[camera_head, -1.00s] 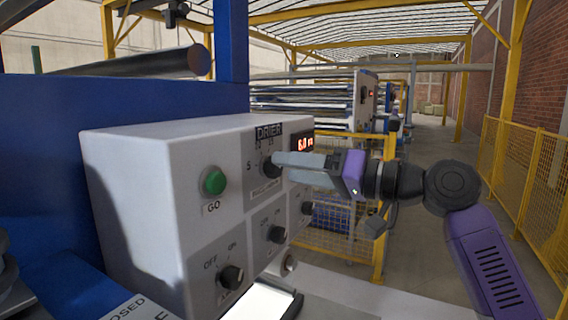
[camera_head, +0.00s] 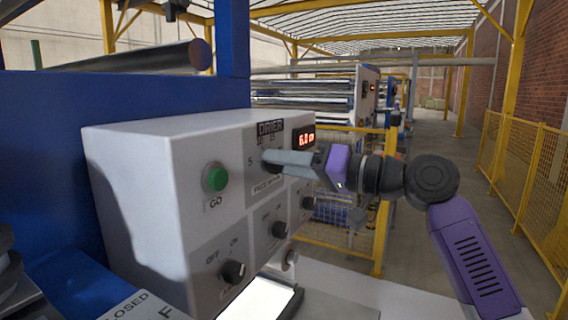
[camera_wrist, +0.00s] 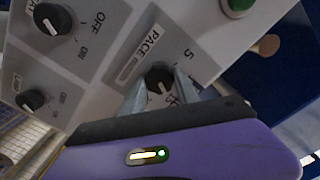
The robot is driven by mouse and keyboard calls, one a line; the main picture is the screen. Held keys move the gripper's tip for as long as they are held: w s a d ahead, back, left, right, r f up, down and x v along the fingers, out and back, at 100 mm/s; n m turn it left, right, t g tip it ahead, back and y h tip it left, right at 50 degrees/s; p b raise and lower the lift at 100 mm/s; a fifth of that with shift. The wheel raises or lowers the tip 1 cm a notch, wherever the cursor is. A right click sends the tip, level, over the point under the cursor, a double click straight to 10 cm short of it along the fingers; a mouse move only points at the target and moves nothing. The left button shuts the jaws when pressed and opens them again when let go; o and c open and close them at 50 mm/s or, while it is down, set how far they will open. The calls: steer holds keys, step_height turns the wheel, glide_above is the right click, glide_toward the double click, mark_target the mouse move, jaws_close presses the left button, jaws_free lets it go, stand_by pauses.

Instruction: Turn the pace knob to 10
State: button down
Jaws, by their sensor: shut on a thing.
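The black pace knob (camera_wrist: 159,80) is on the front of the light grey control box, between scale marks; "5" and "15" are legible around it in the wrist view. In the head view the knob (camera_head: 270,160) is mostly hidden behind my fingers. My gripper (camera_head: 278,160) is shut on the knob, with one finger on each side of it; the gripper also shows in the wrist view (camera_wrist: 161,88). The knob's pointer direction is hard to make out. The red display (camera_head: 304,138) beside the knob seems to read about 6.
A green GO button (camera_head: 215,177) is left of the pace knob. An OFF/ON knob (camera_head: 233,271) and two other knobs (camera_head: 279,230) (camera_head: 307,202) sit lower on the box. A yellow mesh fence (camera_head: 540,190) stands at the right, beyond open floor.

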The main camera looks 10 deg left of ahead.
steer(key=shift+f, duration=0.1)
steer(key=n+b, duration=0.7)
steer(key=n, duration=0.2)
steer(key=shift+n, duration=0.4)
steer(key=shift+b, duration=0.3)
steer(key=c, duration=0.9)
jaws_free()
steer(key=v, duration=0.8)
steer(key=shift+b, duration=0.45)
